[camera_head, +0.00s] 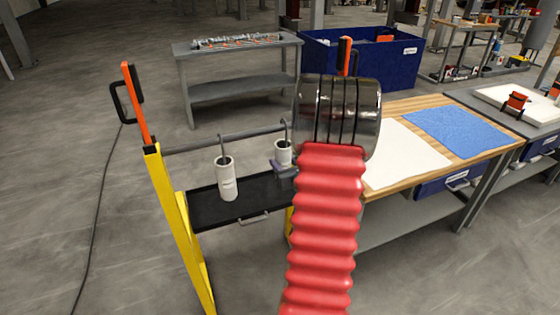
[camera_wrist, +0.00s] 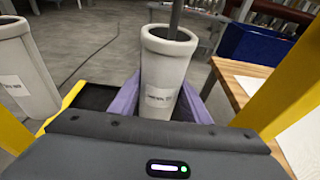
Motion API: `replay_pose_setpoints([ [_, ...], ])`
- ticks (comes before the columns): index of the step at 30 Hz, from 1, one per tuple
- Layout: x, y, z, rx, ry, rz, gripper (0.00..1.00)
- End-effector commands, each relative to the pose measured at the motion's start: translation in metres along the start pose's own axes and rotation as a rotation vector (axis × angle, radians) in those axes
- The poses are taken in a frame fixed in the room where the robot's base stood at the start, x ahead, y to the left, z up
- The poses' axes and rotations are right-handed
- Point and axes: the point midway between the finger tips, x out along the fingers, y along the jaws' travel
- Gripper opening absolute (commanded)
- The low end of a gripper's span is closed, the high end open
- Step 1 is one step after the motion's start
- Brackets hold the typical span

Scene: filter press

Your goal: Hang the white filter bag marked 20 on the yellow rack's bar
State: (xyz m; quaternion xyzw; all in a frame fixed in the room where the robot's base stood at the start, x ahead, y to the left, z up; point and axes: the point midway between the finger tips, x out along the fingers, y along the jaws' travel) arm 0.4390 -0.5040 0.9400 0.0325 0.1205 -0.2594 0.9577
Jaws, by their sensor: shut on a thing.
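The yellow rack (camera_head: 175,215) stands left of my arm, with a grey bar (camera_head: 215,138) across its top. One white filter bag (camera_head: 227,178) hangs from the bar by a dark hook; it is also at the left of the wrist view (camera_wrist: 24,75). A second white bag (camera_head: 283,150) is in my gripper (camera_head: 281,168), its hook reaching up to the bar's height. In the wrist view this bag (camera_wrist: 163,75) stands upright between the purple fingers (camera_wrist: 160,108), which are shut on it. Both labels are too small to read. Whether its hook rests on the bar is unclear.
A black tray (camera_head: 250,205) sits low on the rack. A wooden-topped bench (camera_head: 385,115) with a blue mat (camera_head: 457,130) stands at right. A grey table (camera_head: 235,60) and blue bin (camera_head: 385,60) are behind. My red arm hides the rack's right side.

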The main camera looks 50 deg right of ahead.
Motion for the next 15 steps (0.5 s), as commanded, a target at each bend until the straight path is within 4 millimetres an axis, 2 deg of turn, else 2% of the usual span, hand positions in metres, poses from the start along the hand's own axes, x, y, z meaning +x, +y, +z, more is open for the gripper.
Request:
replay_pose_setpoints([
  [14,0.0015,-0.0006,-0.006,0.0,-0.001,-0.001,0.21],
  [15,0.0016,-0.0003,-0.006,0.0,-0.001,-0.001,0.43],
])
